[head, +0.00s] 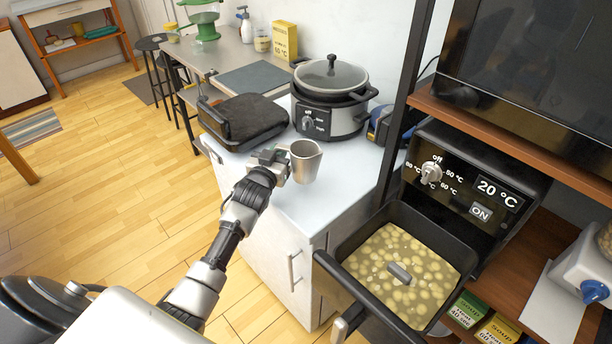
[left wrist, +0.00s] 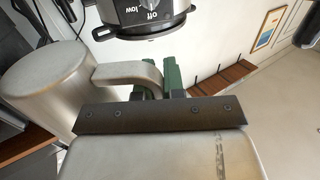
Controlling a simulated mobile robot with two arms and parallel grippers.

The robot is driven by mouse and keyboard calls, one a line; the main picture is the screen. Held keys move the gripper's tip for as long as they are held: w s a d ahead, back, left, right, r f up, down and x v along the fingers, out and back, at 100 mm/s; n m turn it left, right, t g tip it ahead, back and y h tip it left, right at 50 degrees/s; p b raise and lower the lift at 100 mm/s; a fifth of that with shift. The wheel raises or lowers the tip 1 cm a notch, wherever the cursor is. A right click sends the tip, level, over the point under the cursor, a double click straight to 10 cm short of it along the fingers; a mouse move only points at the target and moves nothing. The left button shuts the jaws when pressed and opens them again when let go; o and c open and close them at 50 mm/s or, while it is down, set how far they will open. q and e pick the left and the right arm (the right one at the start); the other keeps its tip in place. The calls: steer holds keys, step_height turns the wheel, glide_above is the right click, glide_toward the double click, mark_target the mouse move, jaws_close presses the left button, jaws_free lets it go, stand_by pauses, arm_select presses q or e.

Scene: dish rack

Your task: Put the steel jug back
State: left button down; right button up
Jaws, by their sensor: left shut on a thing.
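The steel jug (head: 306,162) is upright at the white cabinet's top, in front of the slow cooker. I cannot tell whether its base touches the top. My left gripper (head: 284,161) is shut on the jug's handle, at the jug's left side. In the left wrist view the jug (left wrist: 68,105) fills the left, and its handle (left wrist: 128,72) runs between the green fingers of the gripper (left wrist: 158,80). The fingertips are partly hidden behind a dark plate. My right gripper does not show.
The slow cooker (head: 331,95) and a black appliance (head: 243,122) stand behind on the white cabinet top (head: 318,208). An open drawer pan (head: 430,229) of soup juts out at the right under a control panel (head: 463,187). Bare white surface lies right of the jug.

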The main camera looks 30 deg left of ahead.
arm_select(q)
steer(key=shift+n+y, duration=0.4)
steer(key=shift+y, duration=0.2)
steer(key=a+f+b, duration=0.2)
steer(key=f, duration=0.1)
steer(key=shift+a+f+b, duration=0.15)
steer(key=shift+a+b, duration=0.15)
steer(key=shift+a, duration=0.1)
steer(key=shift+w+f+b, duration=0.1)
steer(key=shift+f+b, duration=0.4)
steer(key=shift+f, duration=0.3)
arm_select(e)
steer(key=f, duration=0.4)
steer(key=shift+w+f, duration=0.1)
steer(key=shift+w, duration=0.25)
arm_select(q)
steer(key=shift+f+b, duration=0.5)
steer(key=shift+f, duration=0.25)
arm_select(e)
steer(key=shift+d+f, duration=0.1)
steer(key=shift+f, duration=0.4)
arm_select(q)
steer(key=shift+f, duration=0.3)
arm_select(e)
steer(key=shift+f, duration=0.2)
